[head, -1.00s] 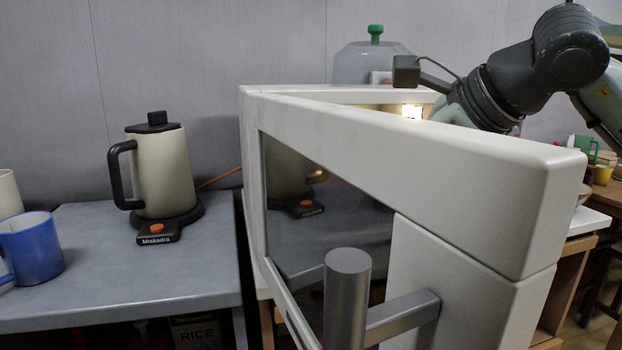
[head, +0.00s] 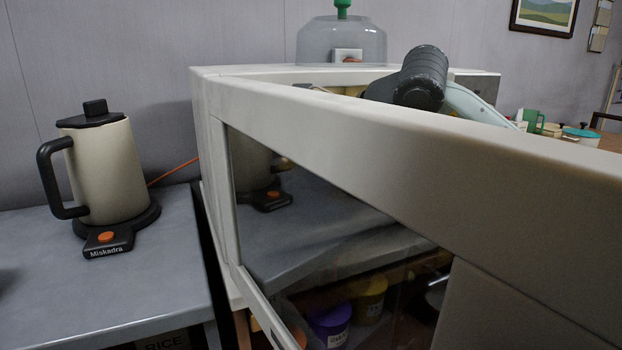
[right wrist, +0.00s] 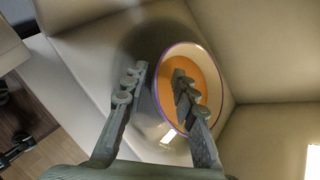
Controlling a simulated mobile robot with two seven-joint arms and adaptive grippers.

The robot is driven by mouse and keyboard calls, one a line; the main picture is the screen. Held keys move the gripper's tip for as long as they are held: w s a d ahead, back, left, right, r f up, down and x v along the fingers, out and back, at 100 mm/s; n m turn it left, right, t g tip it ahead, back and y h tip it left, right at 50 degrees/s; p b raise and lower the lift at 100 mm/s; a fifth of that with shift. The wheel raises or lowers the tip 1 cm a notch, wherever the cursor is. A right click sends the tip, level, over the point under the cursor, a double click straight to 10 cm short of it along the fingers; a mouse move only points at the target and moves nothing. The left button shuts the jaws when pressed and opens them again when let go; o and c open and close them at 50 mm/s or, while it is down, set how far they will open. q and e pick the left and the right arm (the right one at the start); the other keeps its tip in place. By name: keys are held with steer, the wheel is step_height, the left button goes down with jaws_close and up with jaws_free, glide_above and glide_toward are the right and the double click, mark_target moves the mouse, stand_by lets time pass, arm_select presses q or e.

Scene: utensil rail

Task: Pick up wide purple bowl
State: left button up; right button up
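In the right wrist view, a bowl (right wrist: 207,72) with a thin purple rim, an orange inside and a pale outside sits in a light-walled cavity. My right gripper (right wrist: 156,78) is open, with one finger over the bowl's inside and the other outside its near-left wall. The rim lies between the fingers; I cannot tell whether either touches it. In the head view, my right arm reaches behind the open door of a white microwave (head: 205,130), and the door hides the gripper and bowl.
The open microwave door (head: 430,145) fills the front right. A cream kettle (head: 103,170) stands on a grey counter (head: 150,290) at left. Cups and pots stand far right.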

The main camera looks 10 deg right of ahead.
steer(key=shift+f, duration=0.1)
jaws_close()
steer(key=shift+w+r, duration=0.1)
steer(key=shift+r, duration=0.1)
stand_by(0.4)
